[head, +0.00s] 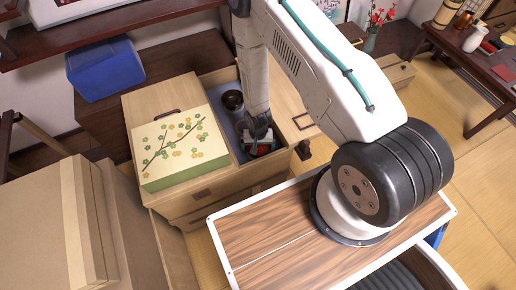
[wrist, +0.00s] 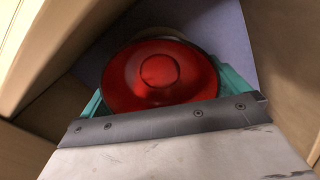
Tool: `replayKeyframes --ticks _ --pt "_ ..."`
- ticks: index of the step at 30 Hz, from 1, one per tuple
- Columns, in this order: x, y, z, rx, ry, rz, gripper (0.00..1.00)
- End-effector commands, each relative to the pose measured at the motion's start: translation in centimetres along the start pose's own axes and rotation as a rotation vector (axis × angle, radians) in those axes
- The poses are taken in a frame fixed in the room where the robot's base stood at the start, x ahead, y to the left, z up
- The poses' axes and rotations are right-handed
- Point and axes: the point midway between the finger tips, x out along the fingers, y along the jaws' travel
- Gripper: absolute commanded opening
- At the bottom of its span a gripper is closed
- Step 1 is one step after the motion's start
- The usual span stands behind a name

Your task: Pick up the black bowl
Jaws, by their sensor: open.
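A round dish (wrist: 165,75) with a glossy red face and a darker rim fills the middle of the wrist view. It may be the black bowl with a red inside, but its outer side is hidden. My gripper (head: 262,146) is low inside an open drawer, right above this dish, whose red and dark parts show in the head view (head: 264,152). The teal fingers show on both sides of the dish in the wrist view, open; contact cannot be told. A dark round vessel (head: 233,99) stands farther back in the same drawer.
The drawer has a bluish-purple lining (head: 228,112) and wooden walls close around my gripper. A flower-patterned box (head: 178,146) stands left of it, with a blue bin (head: 104,70) behind. A dark low table (head: 480,62) with small items stands at the far right.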

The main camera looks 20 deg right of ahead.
Motion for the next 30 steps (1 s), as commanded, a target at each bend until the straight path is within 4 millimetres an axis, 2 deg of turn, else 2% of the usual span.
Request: replayKeyframes --ticks 3,6,15,20,23,30 --pt "0.0 0.0 0.0 0.0 0.0 0.0 0.97" --pt "0.0 0.0 0.0 0.0 0.0 0.0 0.7" --pt "-0.1 0.0 0.0 0.0 0.0 0.0 0.7" --pt "-1.1 0.0 -0.1 0.0 0.001 -0.001 0.7" --pt "-2.5 0.0 -0.1 0.0 0.002 -0.001 0.7" --pt "-7.2 -0.1 -0.1 0.0 0.003 -0.001 0.7"
